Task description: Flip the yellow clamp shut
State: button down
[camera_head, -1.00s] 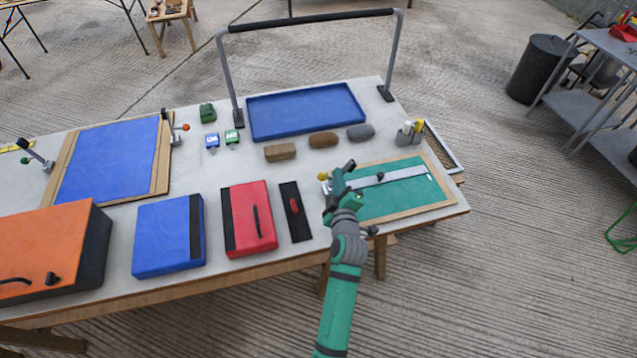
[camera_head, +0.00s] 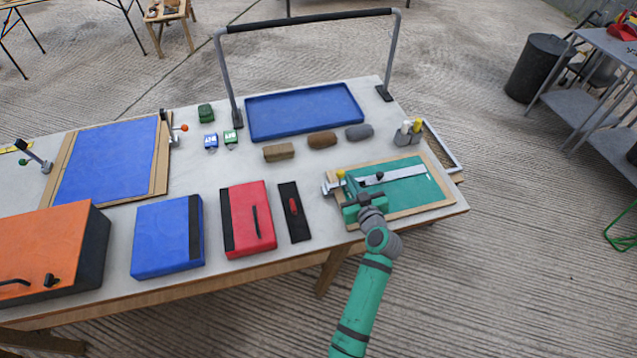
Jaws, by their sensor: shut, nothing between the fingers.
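The yellow clamp (camera_head: 340,174) shows as a small yellow knob on a grey metal body. It sits at the left edge of the wooden-framed green board (camera_head: 410,190), on the right part of the table. My gripper (camera_head: 351,186) is shut and empty. It is over the left part of the green board, just below and right of the yellow knob in the picture. I cannot tell whether it touches the clamp. My gripper hides part of the board and the clamp's lower right side.
A metal ruler strip (camera_head: 394,176) with a dark knob lies across the board. A red-handled tool on a black strip (camera_head: 294,212) and a red case (camera_head: 248,218) lie left. Grey holders with bottles (camera_head: 408,133) stand behind right. A tall bar frame (camera_head: 308,22) rises at the back.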

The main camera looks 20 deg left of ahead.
jog(key=shift+w+d+f+m, duration=0.15)
jog(key=shift+d+f+m, duration=0.05)
jog(key=shift+f+m, duration=0.35)
jog(key=shift+f, duration=0.1)
dwell(0.3)
jog(key=shift+r, duration=0.4)
jog(key=r, duration=0.3)
jog(key=shift+s+d+r, duration=0.3)
jog(key=shift+d+r, duration=0.05)
jog(key=shift+r, duration=0.05)
jog(key=v, duration=0.9)
